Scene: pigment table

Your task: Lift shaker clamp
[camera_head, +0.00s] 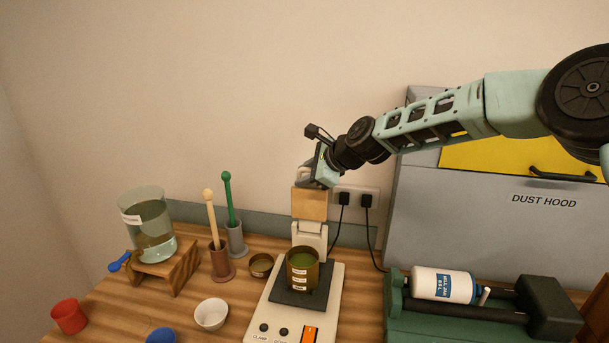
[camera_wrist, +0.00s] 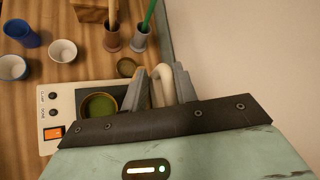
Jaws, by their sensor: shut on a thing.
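The shaker (camera_head: 258,318) is a pale box with knobs and an orange switch. An open brown tin with green contents (camera_head: 302,272) stands on its black plate (camera_head: 283,297). Behind the tin rises the shaker clamp (camera_head: 309,206), a tan block above a white bracket. My gripper (camera_head: 308,178) is at the clamp's upper end. In the wrist view my gripper (camera_wrist: 163,88) has its grey fingers on either side of a pale curved piece (camera_wrist: 157,92), which seems to be the clamp's handle. The tin (camera_wrist: 99,105) is left of the fingers there. The exact contact is partly hidden.
A brown lid (camera_head: 261,265), white bowl (camera_head: 211,314) and two pestles in holders (camera_head: 221,262) stand left of the shaker. A glass jar (camera_head: 150,225) is on a wooden stand. A green roller mill (camera_head: 430,325) and the dust hood (camera_head: 480,220) are at right.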

